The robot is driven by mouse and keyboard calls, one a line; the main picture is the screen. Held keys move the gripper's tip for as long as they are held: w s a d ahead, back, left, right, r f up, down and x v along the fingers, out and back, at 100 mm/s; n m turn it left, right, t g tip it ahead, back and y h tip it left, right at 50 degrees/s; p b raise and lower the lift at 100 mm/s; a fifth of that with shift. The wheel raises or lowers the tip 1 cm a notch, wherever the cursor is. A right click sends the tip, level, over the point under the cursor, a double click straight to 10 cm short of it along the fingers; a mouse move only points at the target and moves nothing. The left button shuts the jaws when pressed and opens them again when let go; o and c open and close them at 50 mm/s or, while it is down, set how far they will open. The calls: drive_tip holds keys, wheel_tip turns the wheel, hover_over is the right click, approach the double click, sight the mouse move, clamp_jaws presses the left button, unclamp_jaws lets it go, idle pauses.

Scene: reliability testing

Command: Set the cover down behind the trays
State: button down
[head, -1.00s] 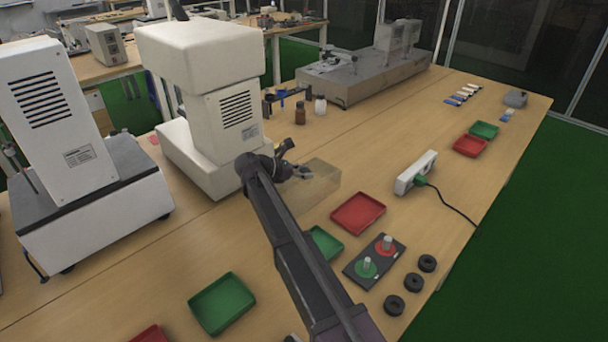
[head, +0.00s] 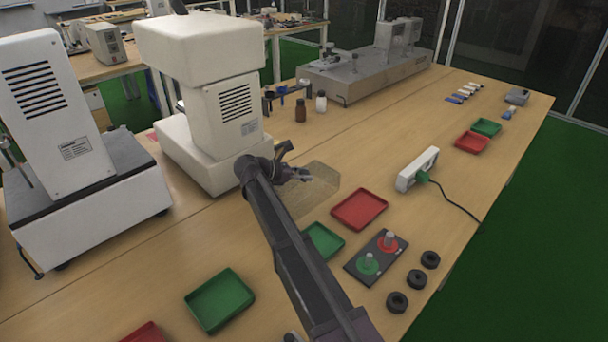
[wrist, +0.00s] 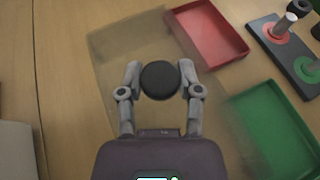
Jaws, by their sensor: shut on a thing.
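The cover (head: 322,183) is a clear, faintly tinted box with a round black knob (wrist: 160,80) on top. My gripper (head: 303,176) is shut on the knob; in the wrist view the two fingers (wrist: 160,84) press on its sides. The cover is over bare table behind the red tray (head: 360,209) and the green tray (head: 323,242). My arm hides part of the cover and green tray.
A white machine (head: 216,115) stands close on the left. A white power strip (head: 417,169) lies to the right.

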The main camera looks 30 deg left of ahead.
sight(296, 183)
drive_tip(key=shift+f+b, duration=1)
drive_tip(key=shift+f, duration=0.35)
drive_tip(key=shift+f+b, duration=0.6)
drive_tip(key=shift+c, duration=1)
unclamp_jaws()
drive_tip(key=shift+r, duration=0.15)
